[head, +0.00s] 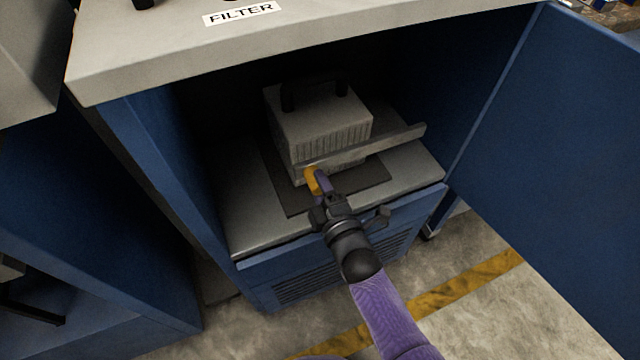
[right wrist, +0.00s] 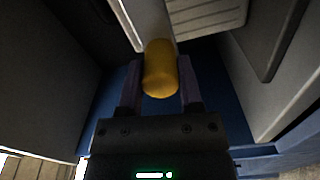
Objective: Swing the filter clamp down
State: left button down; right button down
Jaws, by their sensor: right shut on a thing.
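The filter clamp (head: 385,143) is a flat grey bar that crosses in front of the pleated filter block (head: 320,118) inside the blue cabinet. Its yellow handle (head: 311,181) is at the bar's left end. My right gripper (head: 317,184) is shut on the yellow handle. In the right wrist view the yellow handle (right wrist: 160,70) sits between the two fingers of my right gripper (right wrist: 160,88), with the grey bar (right wrist: 150,22) running up from it. The filter sits on a dark mat (head: 290,202). My left gripper is not in view.
The cabinet's blue door (head: 560,140) stands open at the right. A grey top with a FILTER label (head: 240,13) overhangs the opening. The cabinet's left wall (head: 165,160) is close to the left. The floor in front has a yellow line (head: 470,284).

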jog(key=shift+f, duration=0.25)
jog(key=shift+c, duration=1.8)
grip_release()
jog(key=shift+o, duration=0.5)
pick_arm(q)
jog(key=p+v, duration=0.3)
jog(key=p, duration=0.1)
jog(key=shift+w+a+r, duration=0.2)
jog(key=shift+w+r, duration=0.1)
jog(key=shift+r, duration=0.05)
pick_arm(e)
jog(key=v, duration=1)
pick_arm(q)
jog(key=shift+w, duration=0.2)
pick_arm(e)
jog(key=shift+r, duration=0.1)
